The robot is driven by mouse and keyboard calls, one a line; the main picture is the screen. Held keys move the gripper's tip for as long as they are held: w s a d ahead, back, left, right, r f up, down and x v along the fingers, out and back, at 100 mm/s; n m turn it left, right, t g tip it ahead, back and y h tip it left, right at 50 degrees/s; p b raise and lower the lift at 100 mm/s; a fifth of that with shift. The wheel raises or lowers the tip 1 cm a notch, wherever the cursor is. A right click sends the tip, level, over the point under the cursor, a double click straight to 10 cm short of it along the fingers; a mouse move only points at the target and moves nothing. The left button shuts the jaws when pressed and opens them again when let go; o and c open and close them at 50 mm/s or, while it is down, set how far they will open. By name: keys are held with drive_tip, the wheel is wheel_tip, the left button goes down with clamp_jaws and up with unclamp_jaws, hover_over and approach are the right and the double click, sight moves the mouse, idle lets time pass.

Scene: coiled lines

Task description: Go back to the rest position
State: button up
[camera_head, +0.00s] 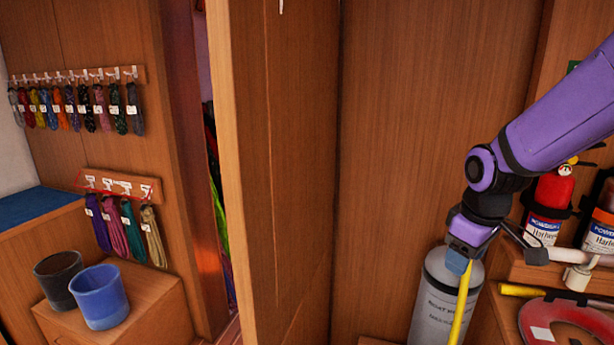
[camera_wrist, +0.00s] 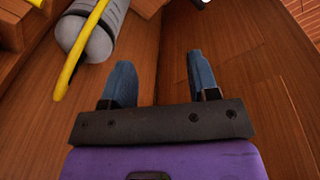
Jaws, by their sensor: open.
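My gripper (camera_wrist: 157,80) is open in the wrist view, with two blue fingers apart and only wood panelling between them. In the head view my gripper (camera_head: 460,262) hangs from the purple arm at the right, in front of a grey cylinder (camera_head: 437,295) with lettering. A yellow pole (camera_head: 462,305) shows just below the gripper in the head view. In the wrist view the yellow pole (camera_wrist: 82,45) runs beside the grey cylinder (camera_wrist: 97,38), left of the fingers and apart from them.
A wooden door (camera_head: 285,180) stands ajar at centre, with a narrow gap on its left. Coiled lines (camera_head: 72,110) hang on pegs at left, above two cups (camera_head: 100,297). A fire extinguisher (camera_head: 550,205) and a red ring (camera_head: 565,322) are close right of my gripper.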

drive_tip(key=s+d+r+m+t, duration=0.1)
drive_tip(key=s+r+m+t, duration=0.2)
drive_tip(key=s+r+m, duration=0.4)
drive_tip(key=shift+s+d+r, duration=0.3)
drive_tip(key=shift+s+r, duration=2.8)
drive_tip(key=shift+s, duration=2)
